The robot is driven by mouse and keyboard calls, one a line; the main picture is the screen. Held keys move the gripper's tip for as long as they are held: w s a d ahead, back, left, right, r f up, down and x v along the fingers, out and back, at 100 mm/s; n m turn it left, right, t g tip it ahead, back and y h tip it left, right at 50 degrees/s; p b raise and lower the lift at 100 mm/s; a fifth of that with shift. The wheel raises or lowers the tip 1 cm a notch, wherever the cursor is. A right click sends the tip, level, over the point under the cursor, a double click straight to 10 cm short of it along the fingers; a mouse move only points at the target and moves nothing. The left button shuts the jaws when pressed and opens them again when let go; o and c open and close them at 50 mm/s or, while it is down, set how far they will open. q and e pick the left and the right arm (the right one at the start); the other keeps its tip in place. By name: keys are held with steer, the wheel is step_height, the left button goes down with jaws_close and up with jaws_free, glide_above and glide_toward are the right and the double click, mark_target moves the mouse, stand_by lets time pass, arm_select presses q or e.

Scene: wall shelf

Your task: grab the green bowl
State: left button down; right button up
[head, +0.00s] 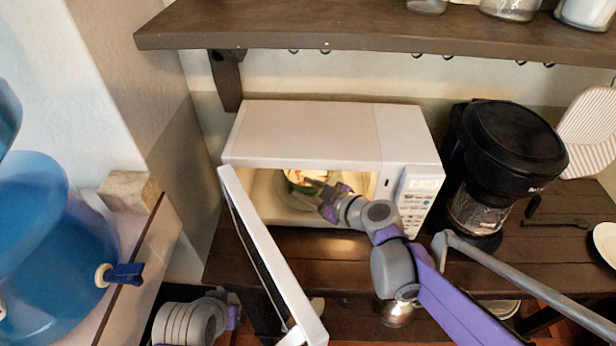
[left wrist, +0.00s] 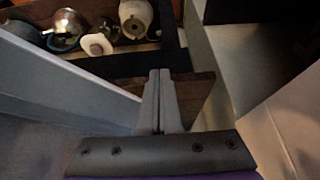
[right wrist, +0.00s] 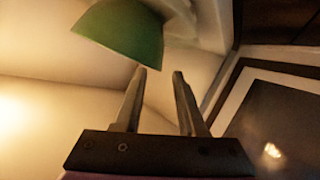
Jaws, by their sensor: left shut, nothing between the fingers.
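The green bowl (head: 296,184) is inside the open microwave (head: 310,130), with something light-coloured in it. In the right wrist view the bowl (right wrist: 125,32) is just beyond and to the left of my fingertips. My right gripper (head: 320,187) reaches into the microwave from the front right. Its fingers (right wrist: 160,74) are apart with nothing between them, and I see no clear contact with the bowl. My left gripper (left wrist: 160,75) is shut and empty, low near the microwave door. In the head view the left fingertips are hidden.
The microwave door (head: 270,255) hangs open toward the front left. A black coffee maker (head: 505,145) stands right of the microwave on the dark wooden table (head: 545,235). A wooden shelf (head: 350,28) is above. A blue water jug (head: 45,225) stands at left.

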mark_target(297, 185)
steer(key=x, duration=0.4)
steer(key=shift+w+a, duration=0.1)
steer(key=shift+w, duration=0.1)
jaws_close()
stand_by(1.2)
